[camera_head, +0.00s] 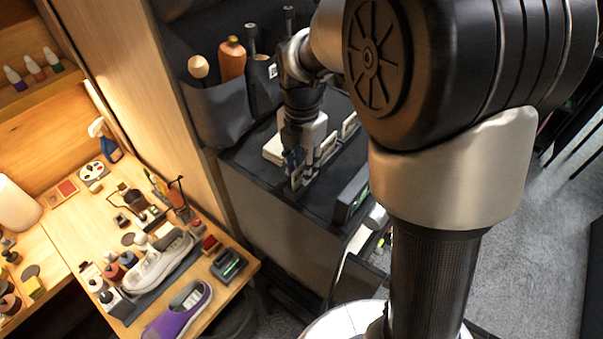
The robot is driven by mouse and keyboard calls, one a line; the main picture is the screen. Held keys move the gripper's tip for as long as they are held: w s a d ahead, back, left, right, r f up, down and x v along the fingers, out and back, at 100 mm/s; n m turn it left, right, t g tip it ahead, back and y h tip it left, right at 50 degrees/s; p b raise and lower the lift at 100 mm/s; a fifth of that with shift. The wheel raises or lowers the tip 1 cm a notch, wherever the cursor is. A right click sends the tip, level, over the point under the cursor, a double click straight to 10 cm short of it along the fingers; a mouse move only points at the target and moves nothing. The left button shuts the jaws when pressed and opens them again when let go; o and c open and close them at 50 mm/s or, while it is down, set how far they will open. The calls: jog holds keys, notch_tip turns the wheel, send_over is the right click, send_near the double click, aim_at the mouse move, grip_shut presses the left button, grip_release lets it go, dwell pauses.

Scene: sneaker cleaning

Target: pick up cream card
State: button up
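Several small pale, upright cards (327,147) stand in a slanting row on a dark cabinet top (250,152). One more pale card (350,124) stands at the far right end of the row. I cannot tell which is the cream card at this size. My gripper (294,163) points down at the near left end of the row, close beside the nearest card. Its fingers are small and partly merge with the things behind them, so I cannot tell whether they are open, shut or touching a card.
A cream block or stack (272,150) lies left of my gripper. A dark device (352,196) sits at the cabinet's right edge. Grey pouches (220,112) with brushes hang behind. At left, a wooden workbench (75,235) holds a white sneaker (158,262), a purple shoe (181,315) and bottles.

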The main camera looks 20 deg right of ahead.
jog(key=shift+f, duration=0.85)
jog(key=shift+c, duration=0.3)
grip_shut()
